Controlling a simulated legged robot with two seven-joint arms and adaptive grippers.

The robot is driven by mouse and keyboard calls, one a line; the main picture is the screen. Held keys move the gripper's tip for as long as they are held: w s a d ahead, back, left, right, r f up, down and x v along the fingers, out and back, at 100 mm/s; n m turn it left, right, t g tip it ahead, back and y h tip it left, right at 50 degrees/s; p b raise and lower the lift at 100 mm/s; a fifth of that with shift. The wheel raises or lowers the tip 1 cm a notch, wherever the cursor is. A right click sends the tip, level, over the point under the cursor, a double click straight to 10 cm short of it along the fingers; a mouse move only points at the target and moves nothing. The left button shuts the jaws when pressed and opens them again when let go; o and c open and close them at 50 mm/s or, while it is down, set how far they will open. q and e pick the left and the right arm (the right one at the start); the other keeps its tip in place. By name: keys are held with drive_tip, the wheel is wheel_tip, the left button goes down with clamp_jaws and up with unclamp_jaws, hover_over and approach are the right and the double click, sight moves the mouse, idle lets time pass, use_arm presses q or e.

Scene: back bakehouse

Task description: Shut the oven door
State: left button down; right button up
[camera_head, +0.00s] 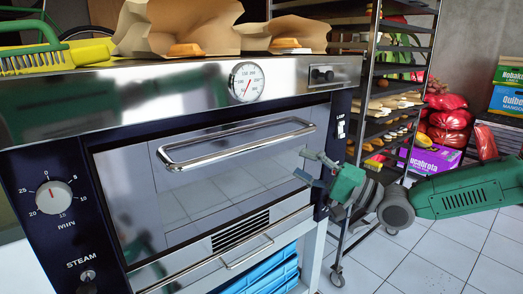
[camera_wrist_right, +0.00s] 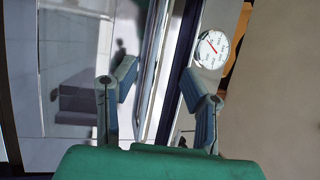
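The oven door (camera_head: 215,190) is a shiny glass-and-steel panel on the oven's front. It stands upright and looks about flush with the dark frame; I cannot tell if a small gap is left. Its long chrome handle (camera_head: 235,146) runs across the upper part. My right gripper (camera_head: 304,167) is open and empty in front of the door's right side, apart from the handle's right end. In the right wrist view the gripper (camera_wrist_right: 160,95) has its fingers spread, and the handle (camera_wrist_right: 154,70) appears between them, farther off. My left gripper is not in view.
A temperature dial (camera_head: 246,82) is above the door, and a timer knob (camera_head: 54,197) is at left. Paper bags (camera_head: 180,25) and a green brush (camera_head: 45,50) lie on top. A wheeled rack (camera_head: 371,90) stands behind at right. Tiled floor (camera_head: 430,268) is clear at lower right.

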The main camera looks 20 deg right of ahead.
sight(261, 148)
drive_tip(key=x, duration=1.1)
drive_tip(key=shift+w+a, duration=0.3)
clamp_jaws()
